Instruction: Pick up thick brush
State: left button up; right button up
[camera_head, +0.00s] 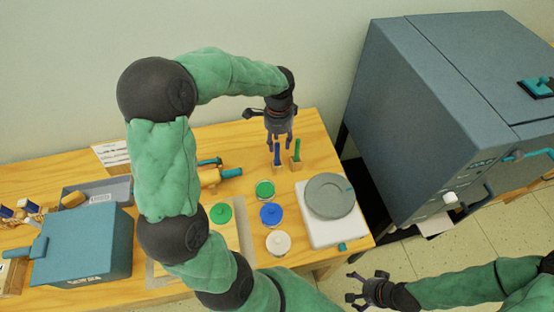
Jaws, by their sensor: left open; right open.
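Two upright brushes stand in small wooden holders near the back of the table: one with a blue handle (277,154) and one with a green handle (297,149). I cannot tell for sure which is the thick brush. My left gripper (279,142) points down with open fingers, right over the blue-handled brush. Its fingertips are close to the top of that brush, and I cannot tell whether they touch it. The green-handled brush stands just to the right of the fingers. My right gripper (353,287) is open and empty, in front of the table's right end.
Green (265,189), blue (271,213) and white (278,242) pots stand in front of the brushes. A grey disc (329,195) rests on a white base at right. A blue box (85,250) is at left. A large grey kiln-like cabinet (420,110) stands right of the table.

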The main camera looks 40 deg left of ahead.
pick_arm(q)
jog(key=b, duration=0.2)
send_over(277, 164)
jog(key=f, duration=0.6)
jog(key=shift+w+a, duration=0.3)
jog(key=shift+w, duration=0.05)
jog(key=shift+r, duration=0.1)
grip_shut()
